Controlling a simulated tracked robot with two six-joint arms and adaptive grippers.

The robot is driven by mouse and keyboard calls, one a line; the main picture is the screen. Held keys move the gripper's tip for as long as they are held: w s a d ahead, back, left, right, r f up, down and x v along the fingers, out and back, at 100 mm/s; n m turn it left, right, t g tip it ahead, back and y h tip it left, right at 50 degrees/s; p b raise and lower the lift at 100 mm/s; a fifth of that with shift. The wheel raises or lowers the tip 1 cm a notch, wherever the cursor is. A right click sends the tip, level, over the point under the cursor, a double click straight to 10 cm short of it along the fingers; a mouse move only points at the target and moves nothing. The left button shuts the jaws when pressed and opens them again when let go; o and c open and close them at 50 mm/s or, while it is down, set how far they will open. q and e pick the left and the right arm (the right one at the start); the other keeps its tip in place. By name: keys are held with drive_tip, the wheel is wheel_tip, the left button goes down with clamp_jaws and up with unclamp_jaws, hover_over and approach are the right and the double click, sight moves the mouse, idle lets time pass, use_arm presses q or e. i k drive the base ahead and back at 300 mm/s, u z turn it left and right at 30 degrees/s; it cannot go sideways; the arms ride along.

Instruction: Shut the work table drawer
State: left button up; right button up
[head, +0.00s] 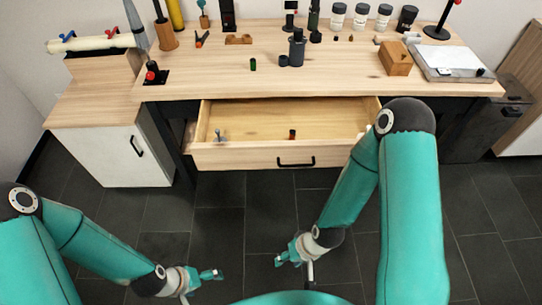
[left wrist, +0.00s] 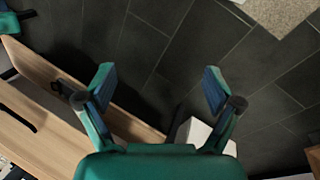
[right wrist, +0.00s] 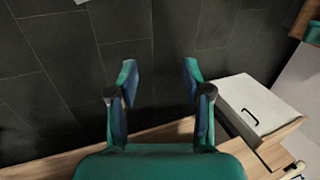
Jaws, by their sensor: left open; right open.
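The work table (head: 350,70) has a light wooden top. Its drawer (head: 240,156) is pulled out below the top, with a dark bar handle (head: 296,163) on its front. In the left wrist view, a wooden panel with a dark handle, likely the drawer front (left wrist: 100,100), shows behind the fingers. My left gripper (head: 200,286) is open and empty, low in front of the drawer and to its left. My right gripper (head: 294,268) is open and empty, in front of the drawer below its handle. Both are apart from the drawer.
Inside the drawer lie a small grey piece (head: 219,135) and a small dark-red piece (head: 292,134). A white cabinet (head: 133,155) stands left of the drawer. Bottles, jars and tools stand on the top. The dark tiled floor (head: 245,215) before the drawer is clear.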

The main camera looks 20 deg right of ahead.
sight(256, 130)
drive_tip(key=u, duration=1.65)
drive_tip(key=i, duration=0.15)
drive_tip(key=z, duration=3.45)
drive_tip(key=k, duration=1.1)
drive_tip(key=u, duration=1.3)
drive_tip(key=i, duration=1)
